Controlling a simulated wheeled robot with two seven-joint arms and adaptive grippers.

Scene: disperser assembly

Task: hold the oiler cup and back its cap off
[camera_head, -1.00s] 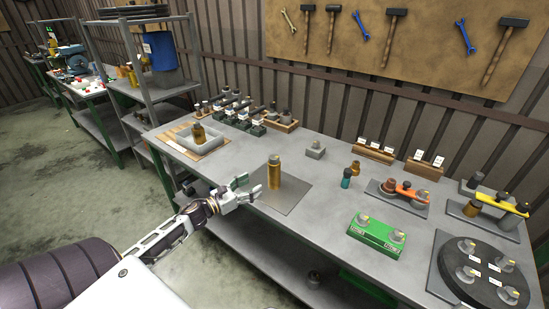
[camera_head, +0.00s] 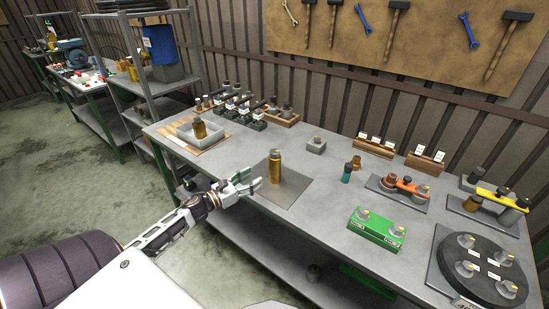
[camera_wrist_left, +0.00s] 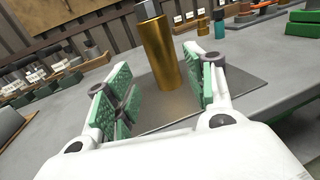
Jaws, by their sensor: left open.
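The oiler cup (camera_head: 275,169) is a gold cylinder standing upright on a dark square mat (camera_head: 292,195) on the workbench. Its grey cap (camera_head: 275,153) sits on top. In the left wrist view the cup (camera_wrist_left: 161,55) stands beyond the fingertips, between the lines of the two fingers, with its grey cap (camera_wrist_left: 146,10) at the top edge of the picture. My left gripper (camera_head: 257,186) is open and empty, just left of the cup at about its lower half; in the wrist view its green-padded fingers (camera_wrist_left: 160,88) are spread wide. My right gripper is not in view.
A grey tray (camera_head: 217,138) with another amber bottle (camera_head: 199,128) stands at the left. A green block (camera_head: 376,232) with grey knobs and a black round turntable (camera_head: 484,268) lie to the right. A small grey block (camera_head: 316,146) sits behind the mat.

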